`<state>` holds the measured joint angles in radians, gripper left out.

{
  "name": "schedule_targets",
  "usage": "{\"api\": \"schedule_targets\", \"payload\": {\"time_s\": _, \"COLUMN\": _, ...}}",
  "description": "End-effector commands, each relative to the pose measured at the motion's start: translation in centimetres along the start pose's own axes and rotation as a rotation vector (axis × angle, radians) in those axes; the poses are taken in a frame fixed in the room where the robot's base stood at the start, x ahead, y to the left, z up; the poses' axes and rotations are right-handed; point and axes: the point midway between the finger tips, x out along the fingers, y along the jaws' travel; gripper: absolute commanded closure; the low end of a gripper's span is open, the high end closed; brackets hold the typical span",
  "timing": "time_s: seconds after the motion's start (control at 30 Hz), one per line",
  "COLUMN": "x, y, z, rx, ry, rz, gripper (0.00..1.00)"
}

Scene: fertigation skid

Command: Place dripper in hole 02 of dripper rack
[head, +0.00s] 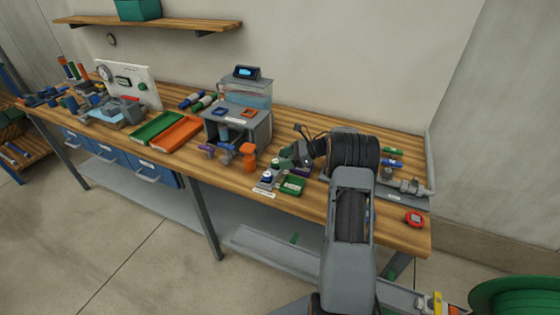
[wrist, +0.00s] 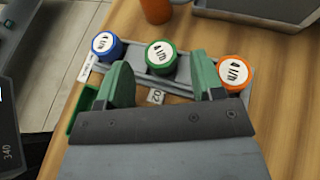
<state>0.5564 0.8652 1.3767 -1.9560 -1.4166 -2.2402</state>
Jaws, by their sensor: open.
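The grey dripper rack (wrist: 147,83) lies on the wooden bench in the wrist view. Three round drippers with white tops stand in a row along it: a blue one (wrist: 106,45), a green one (wrist: 160,57) and an orange one (wrist: 233,72). The green one is in the middle, above a small label (wrist: 155,96) that appears to read 02 upside down. My gripper (wrist: 163,78) is open, its green fingers apart on either side of the green dripper's near side. I cannot tell whether they touch it. In the head view my gripper (head: 295,158) is low over the bench and partly hides the rack.
A green tray (head: 292,186) sits close to my gripper. An orange bottle (head: 248,156) and a grey stand (head: 262,130) with a clear tank are to the left. Pipe fittings (head: 405,185) and a red round device (head: 414,219) lie right of my arm.

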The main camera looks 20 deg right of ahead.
Motion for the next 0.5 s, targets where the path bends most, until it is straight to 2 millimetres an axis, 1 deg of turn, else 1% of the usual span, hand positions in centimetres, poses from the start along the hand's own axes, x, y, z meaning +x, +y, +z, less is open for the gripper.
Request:
{"api": "schedule_targets", "payload": {"time_s": 0.03, "x": -1.1, "y": -0.1, "z": -0.2, "rx": -0.001, "ry": 0.0, "rz": -0.006, "gripper": 0.39}}
{"api": "schedule_targets", "payload": {"time_s": 0.1, "x": -2.5, "y": -0.1, "z": -0.3, "rx": -0.001, "ry": 0.0, "rz": -0.004, "gripper": 0.39}}
{"api": "schedule_targets", "payload": {"time_s": 0.3, "x": -6.2, "y": -0.1, "z": -0.2, "rx": -0.001, "ry": 0.0, "rz": -0.004, "gripper": 0.39}}
{"api": "schedule_targets", "payload": {"time_s": 0.5, "x": -8.7, "y": 0.0, "z": -0.1, "rx": 0.001, "ry": 0.0, "rz": -0.001, "gripper": 0.39}}
